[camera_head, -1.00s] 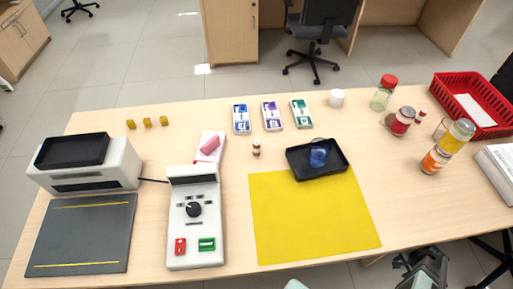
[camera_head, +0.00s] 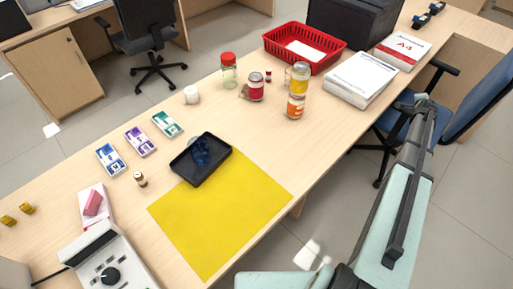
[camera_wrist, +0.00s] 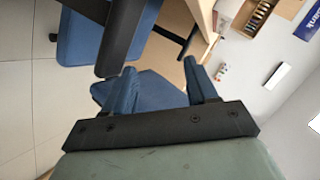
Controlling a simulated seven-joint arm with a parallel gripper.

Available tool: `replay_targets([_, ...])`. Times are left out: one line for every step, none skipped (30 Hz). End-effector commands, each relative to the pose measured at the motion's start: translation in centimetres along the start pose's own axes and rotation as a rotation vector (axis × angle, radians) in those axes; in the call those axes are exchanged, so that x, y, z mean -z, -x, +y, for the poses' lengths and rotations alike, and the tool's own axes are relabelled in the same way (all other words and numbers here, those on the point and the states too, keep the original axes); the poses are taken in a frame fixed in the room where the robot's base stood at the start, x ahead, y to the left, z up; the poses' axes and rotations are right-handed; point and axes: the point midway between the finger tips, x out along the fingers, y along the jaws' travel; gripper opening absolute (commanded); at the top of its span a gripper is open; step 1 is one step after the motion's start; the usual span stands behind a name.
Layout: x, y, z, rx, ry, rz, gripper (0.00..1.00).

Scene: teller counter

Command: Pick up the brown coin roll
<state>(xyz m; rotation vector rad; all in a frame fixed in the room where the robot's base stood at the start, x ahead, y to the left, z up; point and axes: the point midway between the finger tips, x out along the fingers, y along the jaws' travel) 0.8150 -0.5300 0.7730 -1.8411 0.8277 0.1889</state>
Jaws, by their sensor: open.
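The brown coin roll (camera_head: 140,179) is a small, brown-and-white cylinder standing upright on the desk. It is left of the black tray (camera_head: 184,178) and in front of the banknote bundles. My gripper (camera_wrist: 158,68) shows in the wrist view with its two blue fingers spread apart and nothing between them. It points at a blue chair and the floor, and the coin roll is not in that view. In the head view my arm rises at the right, beyond the desk edge and far from the coin roll.
A yellow mat (camera_head: 225,220) lies partly under the tray. Banknote bundles (camera_head: 140,142), a white cup (camera_head: 191,95), jars (camera_head: 256,86) and a red basket (camera_head: 275,46) stand behind. A blue chair (camera_head: 466,95) and paper stacks (camera_head: 362,80) are near my arm.

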Motion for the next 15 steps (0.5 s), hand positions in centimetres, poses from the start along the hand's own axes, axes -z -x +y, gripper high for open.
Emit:
replay_targets([0.8, -0.5, -3.1, 0.034, -0.043, -0.002, 0.57])
replay_targets([0.8, -0.5, -4.7, 0.050, -0.072, -0.011, 0.57])
replay_targets([0.6, -0.5, -6.9, 0.072, -0.108, -0.026, 0.57])
replay_targets([0.3, -0.5, -8.5, 0.086, -0.135, -0.041, 0.57])
replay_targets([-0.2, -0.4, -10.2, 0.100, -0.161, -0.059, 0.57])
replay_targets([-1.0, -0.3, -12.4, 0.116, -0.192, -0.086, 0.57])
replay_targets([-1.8, -0.1, -14.1, 0.128, -0.214, -0.108, 0.57])
replay_targets([-2.8, 0.2, -15.8, 0.138, -0.236, -0.132, 0.57])
replay_targets([-4.2, 0.6, -17.9, 0.149, -0.259, -0.164, 0.57])
replay_targets([-5.3, 0.9, -19.1, 0.153, -0.271, -0.187, 0.57])
replay_targets([-6.5, 1.3, -20.2, 0.155, -0.282, -0.209, 0.57])
replay_targets([-8.1, 1.8, -21.4, 0.155, -0.288, -0.236, 0.57])
replay_targets([-9.4, 2.2, -22.1, 0.152, -0.291, -0.256, 0.57])
replay_targets([-10.7, 2.6, -22.8, 0.150, -0.290, -0.274, 0.57])
replay_targets([-12.6, 3.2, -23.6, 0.143, -0.288, -0.299, 0.57])
